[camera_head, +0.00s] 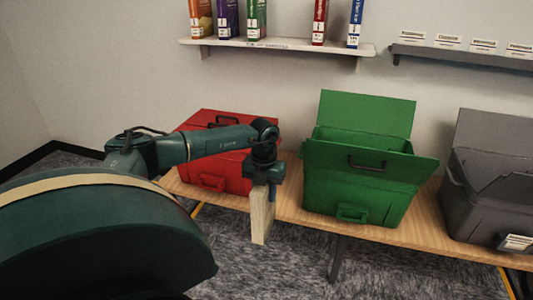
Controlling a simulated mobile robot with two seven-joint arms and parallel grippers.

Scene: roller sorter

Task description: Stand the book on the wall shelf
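The white wall shelf (284,43) is at the top centre. Orange (201,18), purple (228,18) and green (257,18) books stand at its left. Red (319,20) and blue (355,22) books stand further right, with an open gap between green and red. My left gripper (264,190) points down in front of the red box, well below the shelf. It appears shut on a tan, upright book (262,218). The gripper covers the book's top, and its cover or spine colour cannot be told. My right gripper is not in view.
A wooden table (290,203) carries a closed red box (205,172), an open green box (355,190) and an open grey box (480,205). A grey shelf (460,58) with small labelled cards is at the upper right. The wall between table and white shelf is clear.

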